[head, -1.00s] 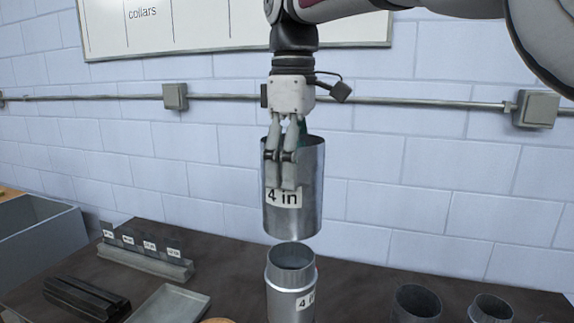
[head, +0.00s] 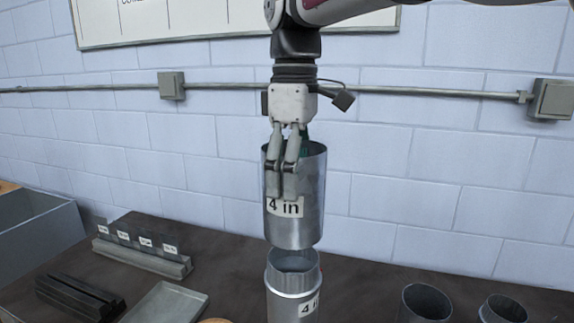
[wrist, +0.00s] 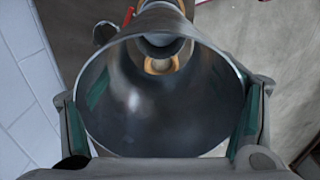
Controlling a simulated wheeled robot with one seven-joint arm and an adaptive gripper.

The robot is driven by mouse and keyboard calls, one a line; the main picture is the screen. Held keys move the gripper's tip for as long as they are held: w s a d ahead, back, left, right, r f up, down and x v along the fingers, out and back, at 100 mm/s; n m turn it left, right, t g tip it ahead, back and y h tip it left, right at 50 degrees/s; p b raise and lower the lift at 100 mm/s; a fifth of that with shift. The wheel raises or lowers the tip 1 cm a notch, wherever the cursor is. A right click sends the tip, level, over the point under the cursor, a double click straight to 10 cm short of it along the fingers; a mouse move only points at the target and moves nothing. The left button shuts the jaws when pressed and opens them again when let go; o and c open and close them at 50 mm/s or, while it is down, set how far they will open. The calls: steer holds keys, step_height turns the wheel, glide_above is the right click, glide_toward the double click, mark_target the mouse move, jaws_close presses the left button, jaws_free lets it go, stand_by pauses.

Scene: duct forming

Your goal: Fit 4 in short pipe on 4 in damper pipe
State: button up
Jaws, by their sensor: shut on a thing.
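The 4 in short pipe (head: 308,222) is a wide grey metal tube with a "4 in" label. My gripper (head: 288,190) is shut on its upper part, a finger showing on the near wall. The wrist view shows the short pipe (wrist: 165,120) from above, with my gripper (wrist: 165,130) spanning it, green pads on both sides. The 4 in damper pipe (head: 290,285) stands upright below, with a raised bead and a "4 in" label. The short pipe hangs upright just above it. Its lower edge looks very close to the damper pipe's rim; I cannot tell whether they touch.
Two open pipes (head: 425,303) (head: 503,309) stand on the dark table at the right. A labelled rack (head: 145,258), dark bars (head: 75,299) and a shallow tray (head: 168,303) lie left. A grey bin (head: 40,235) is at the far left. The wall is behind.

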steer(key=shift+f+b, duration=1.05)
steer(key=shift+f, duration=3)
steer(key=shift+f, duration=0.6)
steer(key=o, duration=1.7)
step_height(320, 180, up, 12)
steer(key=shift+f, duration=0.1)
